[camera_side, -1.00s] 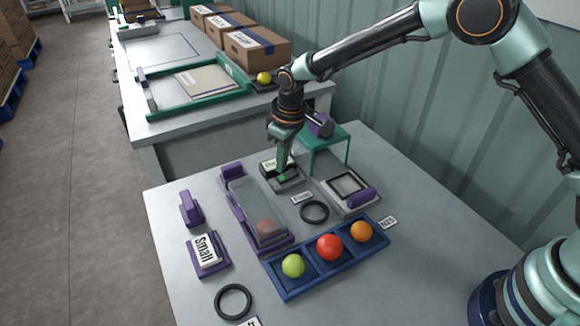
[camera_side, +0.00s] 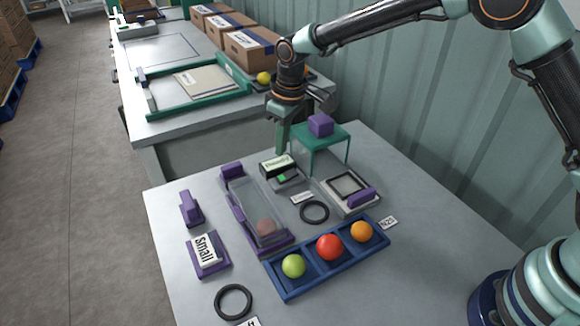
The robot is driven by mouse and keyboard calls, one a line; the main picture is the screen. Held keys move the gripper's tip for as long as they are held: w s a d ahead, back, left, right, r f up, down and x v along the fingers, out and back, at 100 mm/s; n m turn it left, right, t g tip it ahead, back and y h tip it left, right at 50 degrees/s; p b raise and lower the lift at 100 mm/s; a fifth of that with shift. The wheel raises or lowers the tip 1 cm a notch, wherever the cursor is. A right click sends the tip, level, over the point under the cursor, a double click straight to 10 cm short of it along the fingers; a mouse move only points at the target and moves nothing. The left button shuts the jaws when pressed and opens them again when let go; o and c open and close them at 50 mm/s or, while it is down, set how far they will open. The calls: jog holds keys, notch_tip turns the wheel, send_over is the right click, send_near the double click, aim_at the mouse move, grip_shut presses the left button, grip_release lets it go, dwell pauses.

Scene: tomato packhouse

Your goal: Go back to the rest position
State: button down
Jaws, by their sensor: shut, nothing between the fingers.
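My gripper (camera_side: 281,145) is shut and empty. It points down in the air just above and behind the small dark device with a lit green button and a label (camera_side: 279,169). It does not appear to touch the device. My arm reaches in from the upper right.
A blue tray (camera_side: 283,294) holds green, red and orange tomatoes. A clear-lidded purple box (camera_side: 238,203) has a reddish item inside. A green stand (camera_side: 332,137) carries a purple block (camera_side: 320,125). Black rings (camera_side: 314,212), a framed pad (camera_side: 349,186) and a "Small" sign (camera_side: 206,249) stand nearby.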

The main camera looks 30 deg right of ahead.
jog(key=s+d+r+m+t, duration=0.3)
jog(key=s+d+r+m, duration=0.1)
jog(key=s+d+r, duration=1.1)
jog(key=s+d+m+t, duration=0.1)
jog(key=s+d+m, duration=0.1)
jog(key=s, duration=0.5)
jog(key=shift+d+h, duration=0.3)
jog(key=shift+d, duration=0.6)
